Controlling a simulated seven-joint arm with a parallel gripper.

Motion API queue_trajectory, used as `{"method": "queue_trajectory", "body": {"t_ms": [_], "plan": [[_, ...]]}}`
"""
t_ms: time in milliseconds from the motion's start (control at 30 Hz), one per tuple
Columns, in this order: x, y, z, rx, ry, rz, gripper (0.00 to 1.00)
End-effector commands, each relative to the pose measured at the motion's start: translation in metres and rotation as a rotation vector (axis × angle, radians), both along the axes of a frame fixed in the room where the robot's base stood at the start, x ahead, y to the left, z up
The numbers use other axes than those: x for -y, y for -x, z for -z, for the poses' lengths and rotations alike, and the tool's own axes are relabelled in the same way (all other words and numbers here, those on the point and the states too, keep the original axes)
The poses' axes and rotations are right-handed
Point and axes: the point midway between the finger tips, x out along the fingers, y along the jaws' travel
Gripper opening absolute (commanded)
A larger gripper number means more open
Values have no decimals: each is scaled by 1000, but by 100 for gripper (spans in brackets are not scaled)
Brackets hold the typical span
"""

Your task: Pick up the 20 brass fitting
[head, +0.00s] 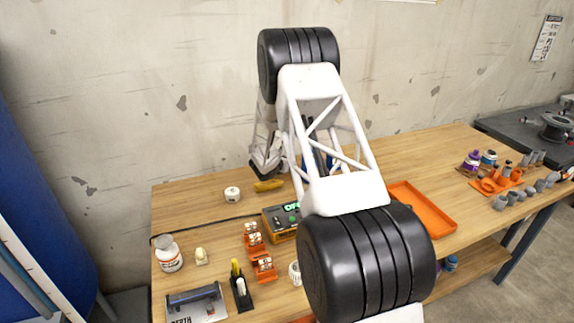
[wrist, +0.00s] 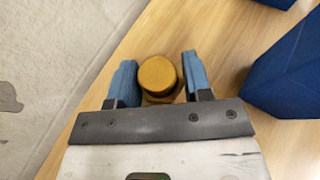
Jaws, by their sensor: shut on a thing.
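The brass fitting (wrist: 157,75) shows in the wrist view as a golden, round-topped piece with a wider part below it. It sits between the two blue fingers of my gripper (wrist: 158,80), which is shut on it. Wooden bench top shows around it, so I cannot tell whether it is clear of the bench. In the head view my arm reaches to the back of the bench near the wall and hides much of the area there. The number 20 cannot be read on the fitting.
Blue bins (wrist: 285,75) stand close on the right in the wrist view. In the head view a yellow piece (head: 268,186) lies near the back edge, a white jar (head: 168,254) stands at left, and an orange tray (head: 428,212) lies at right. The wall is close behind.

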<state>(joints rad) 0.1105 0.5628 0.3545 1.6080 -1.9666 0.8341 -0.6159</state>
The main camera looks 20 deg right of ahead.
Motion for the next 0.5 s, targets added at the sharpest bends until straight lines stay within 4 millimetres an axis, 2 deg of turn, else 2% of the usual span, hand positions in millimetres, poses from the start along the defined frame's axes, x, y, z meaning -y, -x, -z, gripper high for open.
{"method": "queue_trajectory", "body": {"t_ms": [500], "plan": [[0,0,-72,2,-1,0,19]]}}
